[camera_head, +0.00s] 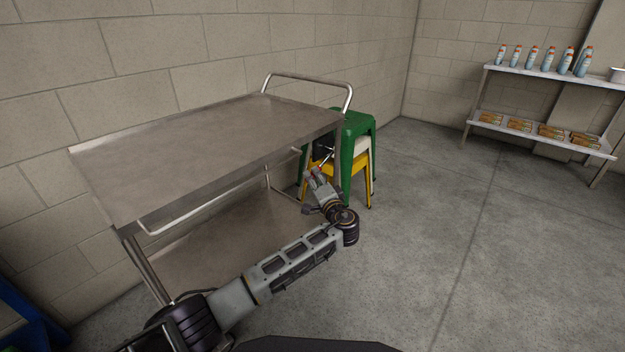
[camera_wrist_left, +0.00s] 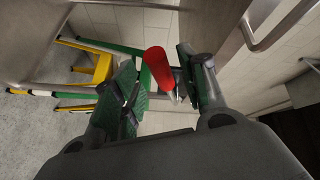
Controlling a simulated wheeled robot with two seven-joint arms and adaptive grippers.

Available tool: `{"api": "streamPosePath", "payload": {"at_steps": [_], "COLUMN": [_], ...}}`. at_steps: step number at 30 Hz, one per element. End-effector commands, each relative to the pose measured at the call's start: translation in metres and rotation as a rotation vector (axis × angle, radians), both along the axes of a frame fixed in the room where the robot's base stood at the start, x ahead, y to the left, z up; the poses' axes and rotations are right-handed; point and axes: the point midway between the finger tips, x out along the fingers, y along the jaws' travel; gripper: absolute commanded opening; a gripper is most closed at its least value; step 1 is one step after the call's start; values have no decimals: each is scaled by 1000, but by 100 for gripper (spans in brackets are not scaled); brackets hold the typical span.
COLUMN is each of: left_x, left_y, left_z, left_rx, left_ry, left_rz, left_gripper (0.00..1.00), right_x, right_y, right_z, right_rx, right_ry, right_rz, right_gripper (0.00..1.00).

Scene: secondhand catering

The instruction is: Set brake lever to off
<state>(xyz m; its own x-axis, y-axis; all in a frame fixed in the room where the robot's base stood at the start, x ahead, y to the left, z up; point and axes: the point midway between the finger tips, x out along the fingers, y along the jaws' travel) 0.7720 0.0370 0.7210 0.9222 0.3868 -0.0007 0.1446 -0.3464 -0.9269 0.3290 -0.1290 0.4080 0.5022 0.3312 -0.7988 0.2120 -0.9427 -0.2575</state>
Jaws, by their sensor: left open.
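A red cylindrical grip, which looks like the brake lever (camera_wrist_left: 158,68), shows in the left wrist view. It lies between the two green-padded fingers of my left gripper (camera_wrist_left: 160,85), which are open with one on each side. I cannot tell if either finger touches it. In the head view my left gripper (camera_head: 318,168) is at the right end of the steel cart (camera_head: 200,145), below its top shelf. The lever's base and setting are hard to make out. My right gripper is not in view.
Stacked stools, green (camera_head: 357,128) above and yellow (camera_head: 361,188) below, stand close behind my left gripper. The cart's tubular handle (camera_head: 310,80) rises above them. A shelf table (camera_head: 550,77) with bottles stands at the far right. The floor (camera_head: 450,230) between is clear.

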Motion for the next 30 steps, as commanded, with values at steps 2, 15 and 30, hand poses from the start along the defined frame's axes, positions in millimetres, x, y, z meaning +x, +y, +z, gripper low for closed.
{"api": "streamPosePath", "payload": {"at_steps": [2,15,30], "left_x": [9,30,30], "left_y": [4,12,12], "left_z": [-1,0,0], "left_rx": [2,0,0], "left_ry": [-1,0,0], "left_rz": [1,0,0], "left_gripper": [42,42,9], "right_x": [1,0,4], "right_y": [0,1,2], "right_z": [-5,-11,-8], "right_rx": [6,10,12], "right_ry": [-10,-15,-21], "right_rz": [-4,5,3], "right_gripper": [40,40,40]}}
